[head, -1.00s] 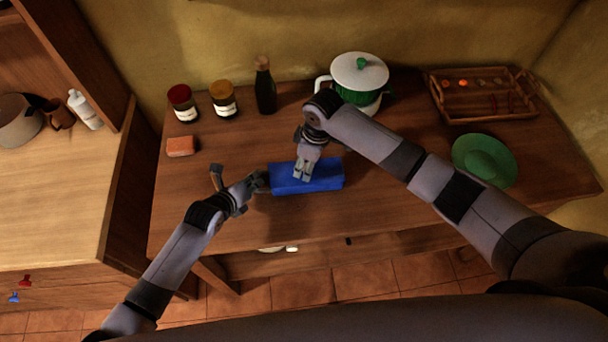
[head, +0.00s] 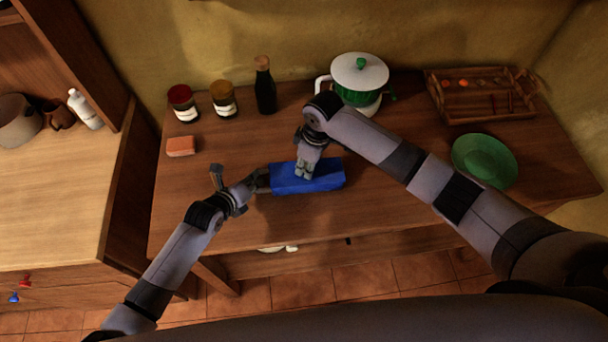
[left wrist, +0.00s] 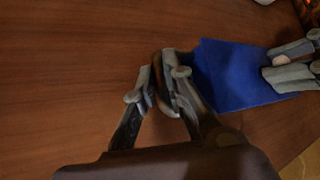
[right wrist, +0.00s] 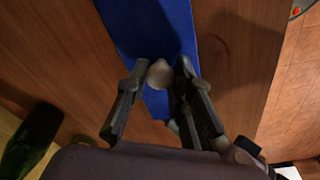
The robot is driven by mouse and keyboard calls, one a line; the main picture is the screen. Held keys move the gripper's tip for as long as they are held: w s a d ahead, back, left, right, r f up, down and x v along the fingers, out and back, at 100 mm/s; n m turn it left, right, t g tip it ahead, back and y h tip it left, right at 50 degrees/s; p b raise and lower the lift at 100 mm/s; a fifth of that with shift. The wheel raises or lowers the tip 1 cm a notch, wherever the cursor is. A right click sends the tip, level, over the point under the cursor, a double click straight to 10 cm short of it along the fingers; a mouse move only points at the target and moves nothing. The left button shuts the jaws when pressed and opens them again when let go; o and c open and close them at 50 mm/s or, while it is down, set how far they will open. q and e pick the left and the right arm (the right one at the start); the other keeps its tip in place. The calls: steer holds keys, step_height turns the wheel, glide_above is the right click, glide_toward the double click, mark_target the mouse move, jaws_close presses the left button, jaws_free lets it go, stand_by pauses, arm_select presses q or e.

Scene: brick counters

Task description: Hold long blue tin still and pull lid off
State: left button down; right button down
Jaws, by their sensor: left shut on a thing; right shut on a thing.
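The long blue tin (head: 325,182) lies near the front of the brown table, and its blue top also shows in the left wrist view (left wrist: 235,75). My left gripper (head: 262,181) is at the tin's left end, shut on a small brown handle-like piece (left wrist: 158,68) there. My right gripper (head: 304,174) comes down on the tin's top from above. It is shut on a pale round knob (right wrist: 160,75), which also shows between its fingers in the left wrist view (left wrist: 281,60). The lid's seam cannot be made out, and the lid looks seated.
An orange block (head: 181,146), two jars (head: 224,100), a dark bottle (head: 265,88) and a lidded pot (head: 358,80) stand behind. A wooden tray (head: 445,110) and green plate (head: 484,160) are at right. The table (head: 215,262) is clear in front of the tin.

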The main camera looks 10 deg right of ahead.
mark_target(306, 165)
arm_select(q)
steer(key=shift+f, duration=0.1)
stand_by(0.3)
arm_select(e)
steer(key=shift+r, duration=1.5)
arm_select(q)
steer(key=c, duration=1.6)
jaws_free()
steer(key=shift+a, duration=0.1)
steer(key=v, duration=1.2)
